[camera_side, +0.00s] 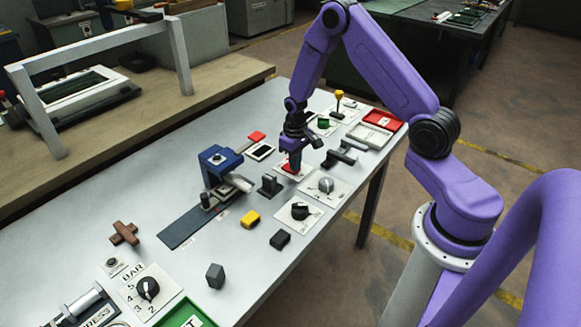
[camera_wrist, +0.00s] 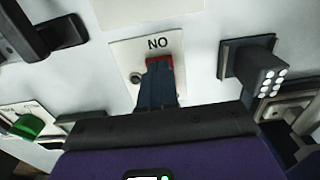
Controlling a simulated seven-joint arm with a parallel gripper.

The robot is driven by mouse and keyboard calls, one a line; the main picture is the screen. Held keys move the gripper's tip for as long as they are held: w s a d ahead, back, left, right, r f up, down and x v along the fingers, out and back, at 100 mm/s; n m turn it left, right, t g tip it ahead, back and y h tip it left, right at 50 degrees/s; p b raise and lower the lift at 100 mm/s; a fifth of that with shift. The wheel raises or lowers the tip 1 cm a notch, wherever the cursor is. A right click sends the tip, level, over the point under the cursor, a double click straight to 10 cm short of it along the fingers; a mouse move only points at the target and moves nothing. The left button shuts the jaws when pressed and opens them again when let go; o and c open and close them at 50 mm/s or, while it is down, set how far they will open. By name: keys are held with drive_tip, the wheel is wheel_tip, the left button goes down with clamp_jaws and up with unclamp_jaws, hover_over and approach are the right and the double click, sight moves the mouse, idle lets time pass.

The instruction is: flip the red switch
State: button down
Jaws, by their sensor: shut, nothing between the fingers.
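The red switch (camera_wrist: 159,62) sits on a white plate marked with letters that read "NO" in the wrist view. Only a red edge of it shows there, beyond my fingertips. My gripper (camera_wrist: 157,78) is shut with nothing between its fingers and covers most of the switch. In the side view, my gripper (camera_side: 294,166) points down right over the red switch (camera_side: 287,169), at or very close to it. I cannot tell whether they touch, nor which way the switch is tipped.
A dark block with white dots (camera_wrist: 262,72) stands close on the right in the wrist view. A dark lever handle (camera_side: 343,154) and a grey dial (camera_side: 326,185) stand near my gripper in the side view. A blue device (camera_side: 218,166) stands to the left.

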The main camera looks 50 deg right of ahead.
drive_tip(key=shift+r, duration=3.45)
drive_tip(key=s+a+r+n, duration=0.3)
drive_tip(key=s+a+r, duration=0.3)
drive_tip(key=a, duration=0.2)
drive_tip(key=s+a+r+n, duration=0.3)
drive_tip(key=s+a+r, duration=0.2)
drive_tip(key=s+a, duration=0.25)
drive_tip(key=s+r+n, duration=0.2)
drive_tip(key=s+n, duration=0.1)
drive_tip(key=s, duration=0.5)
drive_tip(key=s+r+n, duration=0.2)
drive_tip(key=s+n, duration=0.1)
drive_tip(key=s, duration=0.6)
drive_tip(key=shift+a+r+n, duration=0.3)
drive_tip(key=shift+a+r, duration=0.1)
